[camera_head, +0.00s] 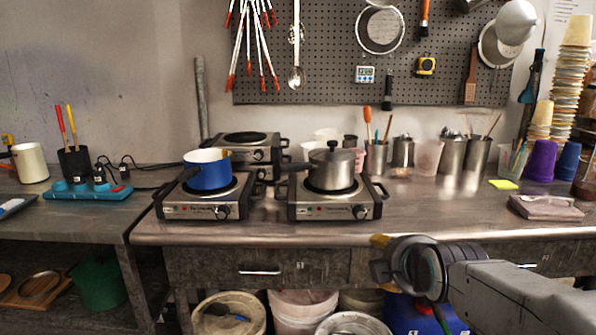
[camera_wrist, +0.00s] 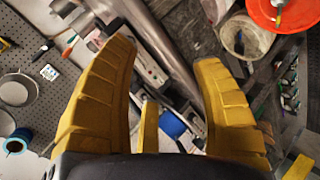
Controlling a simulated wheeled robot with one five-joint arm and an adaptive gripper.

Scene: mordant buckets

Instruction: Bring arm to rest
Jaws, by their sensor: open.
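My arm reaches in from the right in the head view, in front of the bench's front edge. My gripper (camera_head: 380,256) is at its end, mostly hidden behind the wrist. Nothing is between the fingertips at close range. The gripper is apart from the pots and hot plates. The steel workbench (camera_head: 420,225) lies behind it.
A blue pot (camera_head: 208,172) and a steel pot (camera_head: 331,170) stand on hot plates on the bench. Several buckets, including a white one (camera_head: 300,305), stand below. Cups (camera_head: 570,80) are stacked at the right. The bench's front right is mostly clear.

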